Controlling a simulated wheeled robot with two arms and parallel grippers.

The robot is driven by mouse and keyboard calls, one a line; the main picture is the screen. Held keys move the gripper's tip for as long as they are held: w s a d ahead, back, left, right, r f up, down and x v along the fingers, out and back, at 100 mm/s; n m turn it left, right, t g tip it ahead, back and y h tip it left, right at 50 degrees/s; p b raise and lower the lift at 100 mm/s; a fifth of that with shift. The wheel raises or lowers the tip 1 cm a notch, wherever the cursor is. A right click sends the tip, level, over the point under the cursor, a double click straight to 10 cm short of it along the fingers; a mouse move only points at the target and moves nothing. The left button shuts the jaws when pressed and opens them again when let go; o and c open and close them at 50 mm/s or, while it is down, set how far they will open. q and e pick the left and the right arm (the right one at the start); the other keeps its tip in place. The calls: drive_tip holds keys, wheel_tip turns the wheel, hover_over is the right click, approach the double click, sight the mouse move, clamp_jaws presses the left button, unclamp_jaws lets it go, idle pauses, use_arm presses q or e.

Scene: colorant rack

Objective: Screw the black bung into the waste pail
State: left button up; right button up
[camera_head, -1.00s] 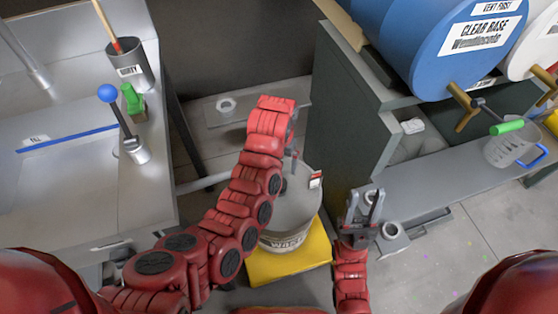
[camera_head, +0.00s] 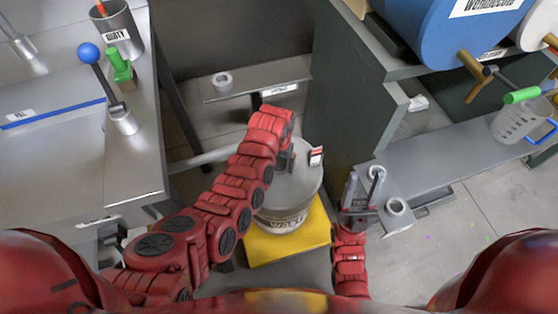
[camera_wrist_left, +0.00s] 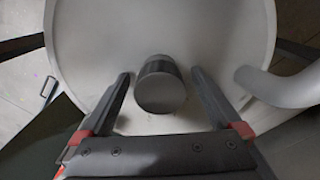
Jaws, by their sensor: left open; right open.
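The waste pail (camera_head: 305,187) stands below my left arm, its grey lid partly hidden by that arm. In the left wrist view its round lid (camera_wrist_left: 100,35) fills most of the picture. A short dark grey cylinder, seemingly the black bung (camera_wrist_left: 162,90), stands on the lid near its edge. My left gripper (camera_wrist_left: 160,78) is open, with one finger on each side of the bung and gaps showing on both sides. In the head view this gripper (camera_head: 286,160) is mostly hidden by its own wrist. My right gripper (camera_head: 362,192) is open to the right of the pail.
A yellow platform (camera_head: 295,248) is under the pail. A grey plate with a ring (camera_head: 397,206) lies beside my right gripper. A low shelf (camera_head: 262,78) holds a small ring behind. A sink bench (camera_head: 140,170) borders the left; a dark cabinet (camera_head: 345,110) the right.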

use_arm(q)
drive_tip(key=c, duration=1.4)
drive_tip(key=o, duration=1.2)
